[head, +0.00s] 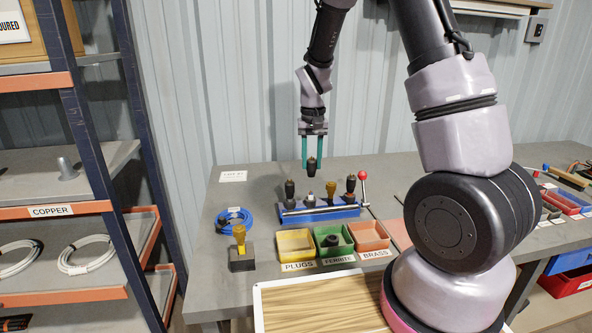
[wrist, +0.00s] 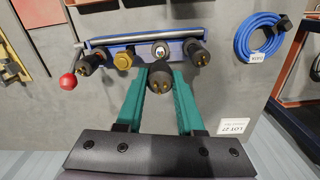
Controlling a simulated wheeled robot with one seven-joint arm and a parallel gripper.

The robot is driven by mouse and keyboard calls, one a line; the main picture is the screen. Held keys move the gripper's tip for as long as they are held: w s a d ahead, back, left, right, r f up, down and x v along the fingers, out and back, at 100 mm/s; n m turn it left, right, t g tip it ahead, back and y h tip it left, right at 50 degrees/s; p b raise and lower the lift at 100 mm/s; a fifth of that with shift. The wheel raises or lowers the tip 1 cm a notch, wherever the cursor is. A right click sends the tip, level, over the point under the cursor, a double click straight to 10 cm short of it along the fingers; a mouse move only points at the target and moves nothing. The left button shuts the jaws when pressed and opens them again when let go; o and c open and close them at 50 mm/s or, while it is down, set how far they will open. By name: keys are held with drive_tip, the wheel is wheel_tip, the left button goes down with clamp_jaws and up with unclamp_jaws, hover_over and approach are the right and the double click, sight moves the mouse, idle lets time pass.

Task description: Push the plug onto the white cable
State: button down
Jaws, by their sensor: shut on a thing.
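My gripper (head: 314,158) has two teal fingers pointing down and is shut on a black plug (head: 311,164). The white cable's end (head: 310,199) shows as a pale stub in the holder, between a black plug (head: 289,190) and a yellow plug (head: 331,191). The stub (wrist: 160,50) looks bare and apart from the held plug. The rest of the cable is hidden.
Another black plug (head: 350,184) and a red-knobbed lever (head: 362,176) stand at the holder's right. In front are yellow (head: 295,241), green (head: 321,250) and red (head: 368,246) bins. A blue cable coil (head: 234,220) and a yellow-handled stamp (head: 240,250) lie left.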

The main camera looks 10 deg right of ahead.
hover_over(311, 191)
drive_tip(key=shift+f, duration=2.35)
drive_tip(key=shift+f, duration=1.1)
idle(0.8)
drive_tip(key=shift+c, duration=2.2)
unclamp_jaws()
drive_tip(key=shift+r, duration=3.55)
drive_tip(key=shift+r, duration=0.1)
